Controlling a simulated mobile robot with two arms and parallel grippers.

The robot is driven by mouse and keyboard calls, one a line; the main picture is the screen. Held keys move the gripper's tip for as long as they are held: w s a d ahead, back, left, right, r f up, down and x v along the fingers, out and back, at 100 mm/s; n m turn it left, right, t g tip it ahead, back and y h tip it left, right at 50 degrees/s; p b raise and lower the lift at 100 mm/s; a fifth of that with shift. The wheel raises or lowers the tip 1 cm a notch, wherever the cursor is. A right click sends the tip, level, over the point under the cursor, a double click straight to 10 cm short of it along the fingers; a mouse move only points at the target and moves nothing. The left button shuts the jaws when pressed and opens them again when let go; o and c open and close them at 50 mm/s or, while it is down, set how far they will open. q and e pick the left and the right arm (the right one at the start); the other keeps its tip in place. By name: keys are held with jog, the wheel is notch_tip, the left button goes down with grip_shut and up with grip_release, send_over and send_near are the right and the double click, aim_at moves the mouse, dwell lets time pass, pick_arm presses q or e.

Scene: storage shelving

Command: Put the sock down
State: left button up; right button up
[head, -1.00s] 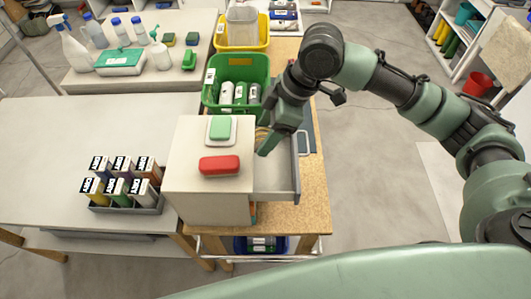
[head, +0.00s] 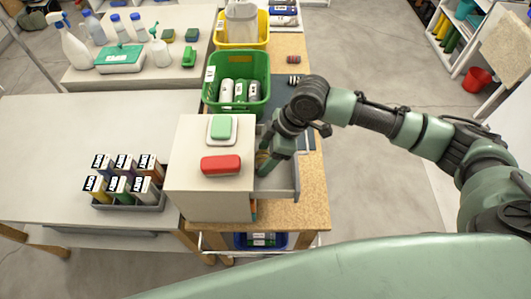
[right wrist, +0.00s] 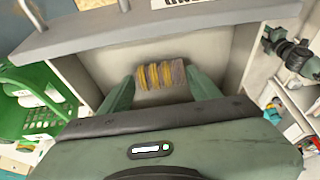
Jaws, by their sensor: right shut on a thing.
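A rolled sock with yellow and grey-brown stripes (right wrist: 160,75) sits between the two green fingertips of my right gripper (right wrist: 160,82) in the right wrist view. My right gripper is shut on it. In the head view my right gripper (head: 267,164) points down into the open drawer (head: 280,180) of the white cabinet (head: 210,195). The sock is mostly hidden by the gripper there. In the right wrist view the sock shows against the pale drawer interior (right wrist: 110,60); whether it touches the drawer floor I cannot tell. My left gripper is out of view.
A red case (head: 221,165) and a green-topped box (head: 221,129) lie on the cabinet. A green crate (head: 237,103) with bottles stands behind it. Two striped rolls, one red (head: 293,59) and one black-and-white (head: 294,79), lie on the bench farther back.

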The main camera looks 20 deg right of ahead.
jog(key=o, duration=1.3)
jog(key=shift+f, duration=0.1)
jog(key=b+v, duration=0.3)
jog(key=v, duration=0.9)
jog(key=shift+s, duration=0.1)
